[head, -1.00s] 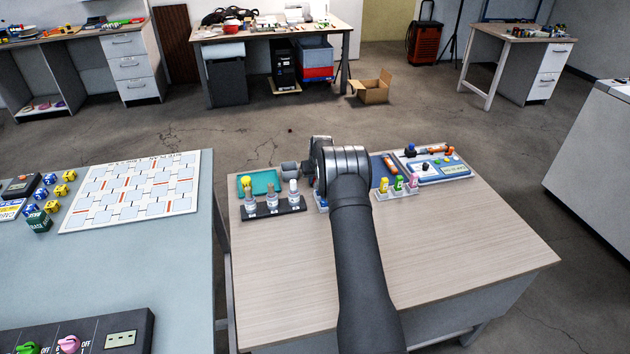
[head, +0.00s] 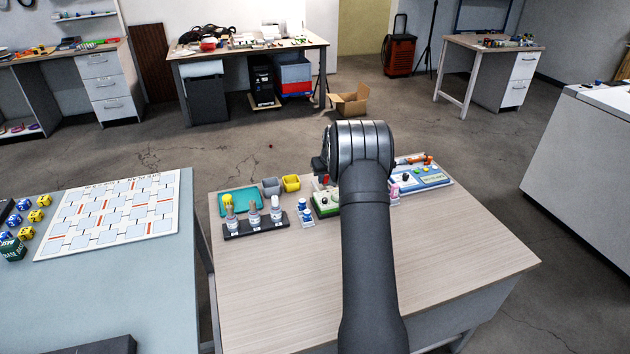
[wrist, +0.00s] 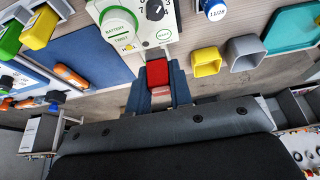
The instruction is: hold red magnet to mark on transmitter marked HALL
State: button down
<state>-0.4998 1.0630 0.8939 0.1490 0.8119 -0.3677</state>
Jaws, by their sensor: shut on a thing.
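In the wrist view a red magnet (wrist: 158,73) sits between the two blue-grey fingers of my gripper (wrist: 158,88), which is shut on it. Just beyond it lies a white transmitter (wrist: 157,34) with a dark knob and a round green cap (wrist: 119,27) lettered BATTERY and TWIST. The magnet is close to its near edge; I cannot tell whether they touch.
A yellow cup (head: 291,183), a grey cup (head: 271,186), a teal tray (head: 240,202) and a dark rack (head: 257,229) of bottles stand left of it. A blue-and-white board (head: 430,178) lies right. The table's front (head: 280,290) is clear.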

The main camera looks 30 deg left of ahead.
aim_at(320, 195)
jog(key=shift+d+r, duration=0.15)
jog(key=shift+d, duration=0.05)
jog(key=c, duration=2.1)
grip_release()
jog(key=shift+w+a+f, duration=0.2)
jog(key=shift+w+a, duration=0.1)
jog(key=shift+a, duration=0.45)
jog(key=shift+w+a+f, duration=0.2)
jog(key=shift+w+a, duration=0.05)
jog(key=shift+a, duration=0.5)
jog(key=shift+f, duration=1.9)
jog(key=shift+f, duration=0.9)
jog(key=shift+r, duration=0.1)
jog(key=shift+r, duration=3.45)
